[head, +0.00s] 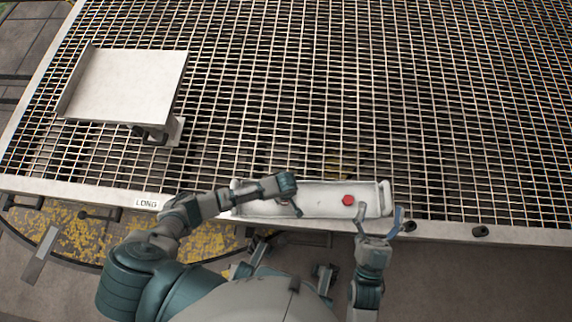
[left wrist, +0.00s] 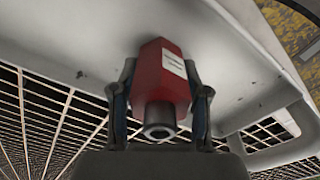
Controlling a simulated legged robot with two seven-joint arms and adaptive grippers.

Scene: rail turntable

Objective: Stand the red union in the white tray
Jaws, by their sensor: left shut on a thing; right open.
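The white tray (head: 315,191) is long and shallow and lies along the front edge of the grating. My left gripper (head: 290,208) is over its left half. In the left wrist view, its fingers are shut on the red union (left wrist: 165,75), a six-sided body with a white label and a grey pipe end towards the camera. The tray (left wrist: 235,60) is behind it; I cannot tell whether they touch. In the head view the gripper hides the held union. A small red piece (head: 348,200) shows in the tray's right half. My right gripper (head: 379,219) is open and empty at the tray's right end.
A raised, pale sheet-like stand (head: 125,85) is on the grating at the back left. A "LONG" label (head: 147,203) is on the front rail, with dark knobs (head: 480,231) along it. The grating (head: 400,110) behind the tray is clear.

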